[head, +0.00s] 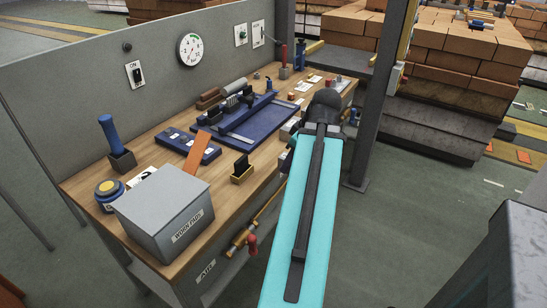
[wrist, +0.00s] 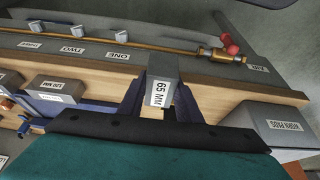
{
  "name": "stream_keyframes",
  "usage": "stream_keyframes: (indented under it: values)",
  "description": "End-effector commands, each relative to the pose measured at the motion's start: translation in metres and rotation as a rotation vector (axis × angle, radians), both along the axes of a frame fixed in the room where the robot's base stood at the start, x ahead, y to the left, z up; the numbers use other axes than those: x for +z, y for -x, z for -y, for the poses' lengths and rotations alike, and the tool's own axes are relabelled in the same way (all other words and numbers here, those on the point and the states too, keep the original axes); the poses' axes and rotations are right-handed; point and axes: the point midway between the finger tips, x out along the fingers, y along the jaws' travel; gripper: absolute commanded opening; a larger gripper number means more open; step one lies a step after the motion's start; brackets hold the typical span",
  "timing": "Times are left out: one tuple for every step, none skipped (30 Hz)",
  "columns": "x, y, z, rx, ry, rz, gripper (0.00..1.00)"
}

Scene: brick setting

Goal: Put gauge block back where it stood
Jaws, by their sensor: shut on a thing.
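A grey gauge block (wrist: 163,68) with a white "65 MM" label is between the dark blue fingers of my gripper (wrist: 162,88) in the wrist view. My gripper is shut on it. The block overlaps the wooden bench's front edge in that view; I cannot tell whether it touches the bench. Another block (wrist: 59,84), labelled "120 MM", stands to the left, with a further block (wrist: 7,78) partly cut off by the frame edge. In the head view my teal arm reaches to the bench's right front, and its dark wrist hides the fingers and the held block.
A dark post (head: 372,120) stands at right.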

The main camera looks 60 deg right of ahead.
Motion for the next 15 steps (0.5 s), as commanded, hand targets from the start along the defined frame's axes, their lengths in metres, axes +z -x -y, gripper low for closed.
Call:
stream_keyframes:
  values:
    - [0.0002, 0.0006, 0.0007, -0.001, 0.001, 0.000, 0.00]
    - [0.0003, 0.0010, 0.0010, -0.002, 0.000, 0.000, 0.00]
    - [0.0006, 0.0015, 0.0014, -0.003, 0.000, 0.000, 0.00]
    - [0.0006, 0.0019, 0.0017, -0.004, 0.000, 0.000, 0.00]
    - [0.0006, 0.0022, 0.0020, -0.004, 0.000, 0.000, 0.00]
    - [0.0006, 0.0027, 0.0024, -0.005, 0.000, 0.000, 0.00]
    - [0.0006, 0.0029, 0.0026, -0.007, 0.000, 0.000, 0.00]
    - [0.0007, 0.0033, 0.0029, -0.007, 0.000, 0.000, 0.00]
    - [0.0008, 0.0036, 0.0032, -0.008, 0.000, 0.000, 0.00]
    - [0.0009, 0.0037, 0.0035, -0.009, 0.000, 0.000, 0.00]
    - [0.0012, 0.0038, 0.0038, -0.009, 0.000, 0.000, 0.00]
    - [0.0016, 0.0038, 0.0042, -0.009, 0.000, 0.000, 0.00]
    - [0.0020, 0.0036, 0.0046, -0.009, -0.001, 0.000, 0.00]
    - [0.0023, 0.0034, 0.0050, -0.009, -0.001, 0.000, 0.00]
    - [0.0028, 0.0029, 0.0057, -0.009, -0.001, 0.000, 0.00]
